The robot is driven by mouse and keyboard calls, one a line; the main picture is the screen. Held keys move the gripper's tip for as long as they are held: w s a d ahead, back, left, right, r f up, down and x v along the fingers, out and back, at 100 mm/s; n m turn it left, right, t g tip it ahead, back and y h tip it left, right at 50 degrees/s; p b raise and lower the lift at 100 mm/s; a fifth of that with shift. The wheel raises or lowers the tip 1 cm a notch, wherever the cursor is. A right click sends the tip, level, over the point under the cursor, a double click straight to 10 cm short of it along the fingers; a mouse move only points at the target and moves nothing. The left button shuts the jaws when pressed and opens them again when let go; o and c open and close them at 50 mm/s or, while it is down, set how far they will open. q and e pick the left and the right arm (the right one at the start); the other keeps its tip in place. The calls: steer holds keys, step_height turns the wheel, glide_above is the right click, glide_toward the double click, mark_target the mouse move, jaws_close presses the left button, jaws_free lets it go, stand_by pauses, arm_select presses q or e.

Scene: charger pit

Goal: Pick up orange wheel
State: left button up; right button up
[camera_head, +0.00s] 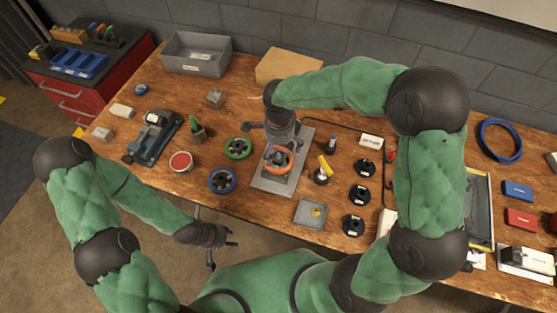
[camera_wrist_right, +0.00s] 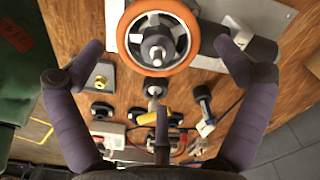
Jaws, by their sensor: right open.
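The orange wheel (camera_head: 288,163) sits on a grey plate (camera_head: 260,186) near the middle of the bench. In the right wrist view the orange wheel (camera_wrist_right: 191,45) shows dark and silver spokes around a metal hub. My right gripper (camera_head: 274,138) is just above the wheel in the head view. My left gripper (camera_head: 222,250) hangs low at the front of the bench, fingers spread and empty.
A green wheel (camera_head: 238,148) and a blue wheel (camera_head: 222,180) lie left of the plate. A yellow-handled tool (camera_head: 324,166) and several black pieces stand to the right. A grey bin (camera_head: 197,54) and a cardboard box (camera_head: 288,64) are at the back.

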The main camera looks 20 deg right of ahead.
mark_target(278, 156)
step_height(278, 156, down, 5)
steer(key=shift+s+a+r+b, duration=0.1)
steer(key=shift+r+b, duration=0.05)
steer(key=shift+b, duration=0.7)
steer(key=c, duration=1)
steer(key=shift+r, duration=0.1)
step_height(278, 156, up, 10)
steer(key=p, duration=0.3)
